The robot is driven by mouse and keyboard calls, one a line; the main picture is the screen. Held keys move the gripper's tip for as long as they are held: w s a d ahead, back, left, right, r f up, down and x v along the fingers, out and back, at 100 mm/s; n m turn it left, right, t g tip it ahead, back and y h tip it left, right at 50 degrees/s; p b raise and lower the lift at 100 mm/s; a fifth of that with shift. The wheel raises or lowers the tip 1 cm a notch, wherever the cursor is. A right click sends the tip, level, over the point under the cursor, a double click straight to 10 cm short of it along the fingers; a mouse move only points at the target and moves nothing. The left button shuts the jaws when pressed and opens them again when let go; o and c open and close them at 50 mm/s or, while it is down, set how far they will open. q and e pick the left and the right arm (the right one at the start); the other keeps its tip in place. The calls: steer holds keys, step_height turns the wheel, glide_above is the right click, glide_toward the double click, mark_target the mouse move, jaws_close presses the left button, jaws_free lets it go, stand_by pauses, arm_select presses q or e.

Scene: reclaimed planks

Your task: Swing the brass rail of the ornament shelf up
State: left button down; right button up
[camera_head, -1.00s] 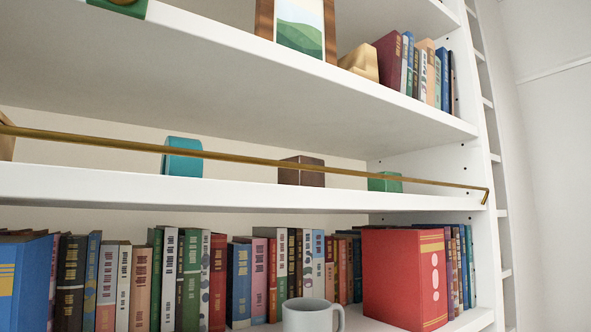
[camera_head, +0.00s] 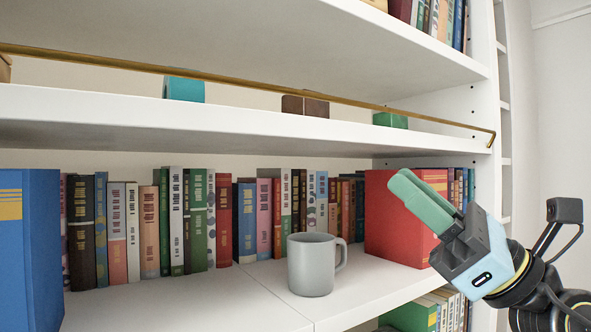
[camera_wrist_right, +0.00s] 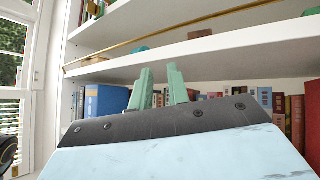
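The brass rail (camera_head: 240,81) runs along the front of the ornament shelf (camera_head: 240,118), a little above its edge, with a short bent arm at its right end. Behind it stand a teal ornament (camera_head: 184,89), a brown one (camera_head: 305,106) and a green one (camera_head: 390,120). My right gripper (camera_head: 402,182) is below the shelf, in front of the red box-like book, and apart from the rail. In the right wrist view its two green fingers (camera_wrist_right: 160,76) stand apart with nothing between them; the rail (camera_wrist_right: 220,17) passes above. My left gripper is not in view.
A grey mug (camera_head: 311,266) stands on the book shelf below, beside a row of books. A big red book (camera_head: 392,240) is behind my right gripper, and a blue book (camera_head: 30,250) is at the left. The space before the rail is clear.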

mark_target(300, 91)
steer(key=s+a+r+n+t+h, duration=0.2)
steer(key=s+r+n+h, duration=0.55)
steer(key=n, duration=0.65)
steer(key=shift+y, duration=0.25)
steer(key=p+x, duration=0.3)
steer(key=x, duration=1.1)
steer(key=shift+w+d, duration=0.1)
steer(key=shift+w, duration=0.05)
jaws_close()
steer(key=shift+r, duration=0.15)
